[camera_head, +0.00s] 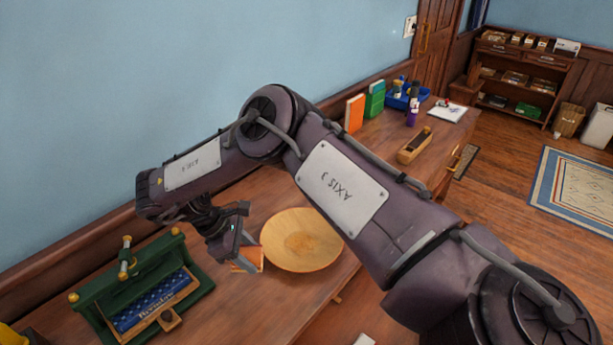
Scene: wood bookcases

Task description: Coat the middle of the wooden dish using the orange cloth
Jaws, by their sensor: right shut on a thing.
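The round, pale wooden dish (290,227) lies on the wooden desk, partly covered at its right by my right arm. Its middle shows a slightly darker patch. My right gripper (238,250) is just left of the dish, pointing down. It is shut on the orange cloth (250,259), which shows as a small orange piece beside the dish's left rim. The gripper hides part of the cloth, and I cannot tell whether the cloth touches the desk. My left gripper is not in view.
A green press-like device (185,262) with a blue plate stands at the left of the desk (225,315). Orange and green books (355,112), a blue bin (408,97), a purple bottle (411,116) and a wooden block eraser (414,145) stand toward the far end. A blue wall runs behind.

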